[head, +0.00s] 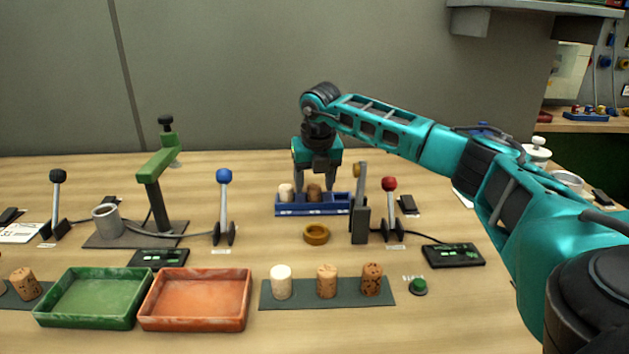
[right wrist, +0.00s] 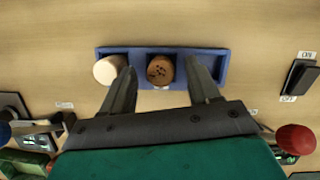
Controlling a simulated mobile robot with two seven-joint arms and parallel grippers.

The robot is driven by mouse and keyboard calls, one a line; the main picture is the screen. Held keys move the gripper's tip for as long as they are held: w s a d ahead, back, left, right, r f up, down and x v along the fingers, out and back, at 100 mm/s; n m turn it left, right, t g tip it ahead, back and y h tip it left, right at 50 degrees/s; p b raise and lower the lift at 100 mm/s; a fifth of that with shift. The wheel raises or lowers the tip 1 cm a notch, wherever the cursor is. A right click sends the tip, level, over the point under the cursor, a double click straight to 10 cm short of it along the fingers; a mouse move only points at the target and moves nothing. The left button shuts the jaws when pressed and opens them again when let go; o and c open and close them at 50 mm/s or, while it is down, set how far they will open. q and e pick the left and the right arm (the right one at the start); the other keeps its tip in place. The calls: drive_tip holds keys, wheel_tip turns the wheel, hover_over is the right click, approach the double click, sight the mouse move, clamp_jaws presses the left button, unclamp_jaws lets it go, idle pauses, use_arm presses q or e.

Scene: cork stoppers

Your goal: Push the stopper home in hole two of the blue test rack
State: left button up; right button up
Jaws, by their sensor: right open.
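The blue test rack (head: 335,205) stands at the back middle of the table. A white stopper (head: 286,192) sits in its left hole and a brown speckled cork stopper (head: 314,193) in its middle hole. In the right wrist view the rack (right wrist: 136,53) holds the white stopper (right wrist: 108,70) at left and the brown cork (right wrist: 160,71) in the middle. My right gripper (head: 315,187) is above the rack, pointing down. Its open fingers (right wrist: 160,80) straddle the brown cork, with gaps on both sides. My left gripper is not in view.
A cork ring (head: 316,234) and a grey post (head: 360,212) stand close in front of the rack. Levers with blue (head: 224,176) and red (head: 389,184) knobs flank it. A dark mat (head: 303,294) with several stoppers and two trays (head: 196,322) lie nearer.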

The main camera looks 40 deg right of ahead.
use_arm(q)
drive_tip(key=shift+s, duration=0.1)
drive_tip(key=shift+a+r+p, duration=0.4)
drive_tip(key=shift+p, duration=0.45)
use_arm(e)
drive_tip(key=v, duration=1.3)
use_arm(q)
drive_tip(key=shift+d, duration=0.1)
